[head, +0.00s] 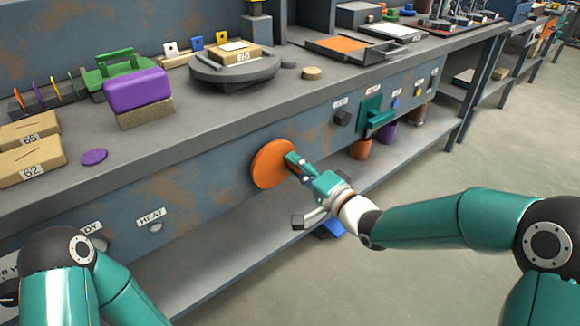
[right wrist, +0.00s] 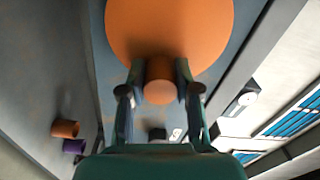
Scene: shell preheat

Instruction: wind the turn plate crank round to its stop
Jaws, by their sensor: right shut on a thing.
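The crank is an orange disc (head: 270,166) on the front panel of the bench; it fills the top of the right wrist view (right wrist: 170,26). A short orange knob (right wrist: 159,88) stands out from the disc's face. My right gripper (head: 294,160) is shut on this knob, one finger on each side of it in the right wrist view. In the head view the gripper hides the knob. The turn plate is a dark grey round plate (head: 215,77) on the bench top, bearing a tan box with a white label. My left gripper is not in view; only left arm links show.
A green handle (head: 380,122) and a dark knob (head: 342,117) sit on the panel right of the crank. A lower shelf (head: 400,150) holds cylinders. A purple block (head: 138,90) and tan boxes (head: 30,165) stand on the bench top. The floor at right is clear.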

